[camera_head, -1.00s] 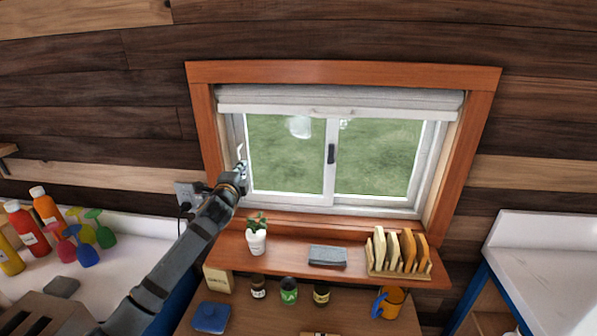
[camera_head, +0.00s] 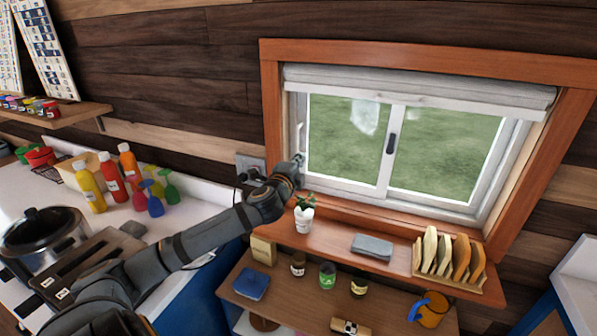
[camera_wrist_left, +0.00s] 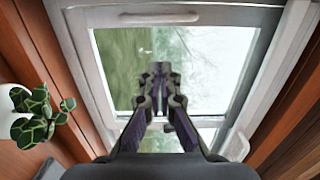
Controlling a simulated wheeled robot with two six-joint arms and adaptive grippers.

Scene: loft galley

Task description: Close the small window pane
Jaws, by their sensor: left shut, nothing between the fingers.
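The window (camera_head: 391,150) has two side-by-side panes in a white frame, inside an orange-brown wooden surround. I cannot tell clearly how far the left pane (camera_head: 343,140) stands open. My left gripper (camera_head: 298,160) is at the lower left edge of the window, by the white jamb. In the left wrist view my left gripper (camera_wrist_left: 160,75) is shut and empty, in front of the glass; contact with the frame cannot be made out. A white bar handle (camera_wrist_left: 150,18) shows at that view's top. My right gripper is out of view.
Below the window, a wooden shelf holds a potted plant (camera_head: 304,213) close to my left gripper, a grey block (camera_head: 372,246) and a rack of boards (camera_head: 450,262). A lower shelf carries jars and a mug (camera_head: 429,308). Bottles (camera_head: 112,177) and a pot (camera_head: 40,235) stand at left.

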